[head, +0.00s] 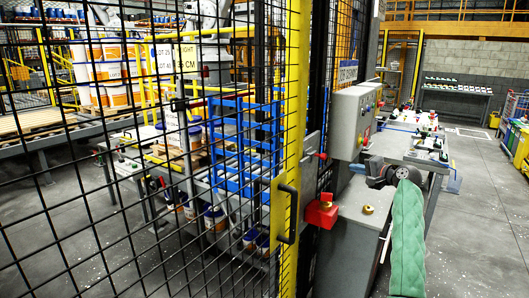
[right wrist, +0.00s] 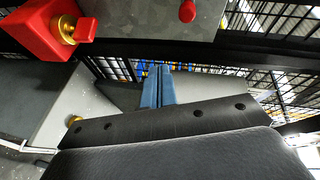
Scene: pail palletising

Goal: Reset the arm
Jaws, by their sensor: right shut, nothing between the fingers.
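My right gripper (head: 358,168) is beside the grey control cabinet by the fence, with its dark wrist to the right of it. In the right wrist view its two blue fingers (right wrist: 158,87) lie together, shut, with nothing between them. The fingers point towards the mesh fence. My left gripper does not show in either view.
A red box (head: 322,213) with a brass knob sits near the yellow gate post (head: 297,120); the red box also shows in the right wrist view (right wrist: 48,28). A grey control box (head: 352,120) is close to my right gripper. Open floor (head: 475,220) lies to the right.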

